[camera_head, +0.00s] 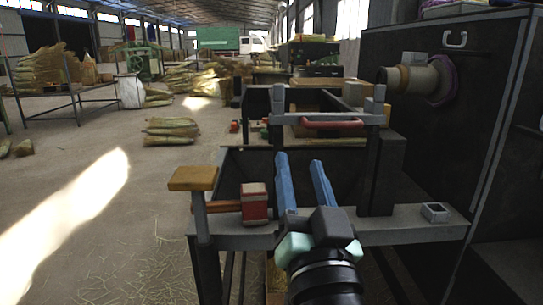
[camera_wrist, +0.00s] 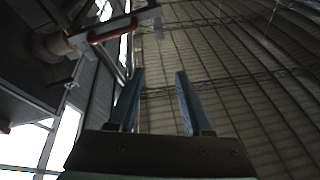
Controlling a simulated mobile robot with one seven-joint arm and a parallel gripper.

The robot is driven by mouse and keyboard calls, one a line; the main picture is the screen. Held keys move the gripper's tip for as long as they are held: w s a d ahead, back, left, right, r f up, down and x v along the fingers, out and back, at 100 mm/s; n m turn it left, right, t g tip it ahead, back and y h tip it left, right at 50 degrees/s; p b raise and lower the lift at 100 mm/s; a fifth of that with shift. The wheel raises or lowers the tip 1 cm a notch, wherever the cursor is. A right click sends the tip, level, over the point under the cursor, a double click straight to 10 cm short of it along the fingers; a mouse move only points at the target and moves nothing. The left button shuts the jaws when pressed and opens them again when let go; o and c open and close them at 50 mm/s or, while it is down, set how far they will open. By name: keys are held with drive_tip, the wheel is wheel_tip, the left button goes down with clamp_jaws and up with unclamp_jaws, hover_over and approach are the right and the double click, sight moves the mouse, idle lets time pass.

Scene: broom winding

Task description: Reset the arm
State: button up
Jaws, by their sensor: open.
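My gripper (camera_head: 299,160) has two long blue fingers, spread apart with nothing between them. In the head view it reaches forward over the front of the grey metal frame (camera_head: 405,231) of the machine. In the wrist view my gripper (camera_wrist: 160,72) is also empty, and it points up toward the ribbed roof (camera_wrist: 235,70). I cannot tell the exact height of the fingers above the frame. No broom or straw is in the gripper.
The black machine cabinet (camera_head: 440,110) with a protruding spindle (camera_head: 410,79) stands at right. A red block (camera_head: 255,203) and a wooden pad (camera_head: 193,178) sit at the frame's left. A red-handled bar (camera_head: 333,124) lies beyond the fingers. Straw bundles (camera_head: 170,131) lie on the open floor at left.

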drive_tip(key=s+a+r+n+t+h+p, duration=0.1)
drive_tip(key=s+r+t, duration=0.1)
drive_tip(key=s+r, duration=0.45)
drive_tip(key=s+a+r+n+t+p, duration=0.1)
drive_tip(key=s+a+r+t+p, duration=0.15)
drive_tip(key=r, duration=0.65)
drive_tip(key=s+a+r+n+t+h+p, duration=0.1)
drive_tip(key=s+r, duration=0.4)
drive_tip(key=r, duration=0.3)
wheel_tip(320, 180, up, 37)
drive_tip(key=p, duration=3.7)
drive_tip(key=shift+w+d+r, duration=0.2)
drive_tip(key=shift+w+d, duration=0.1)
drive_tip(key=shift+w, duration=0.1)
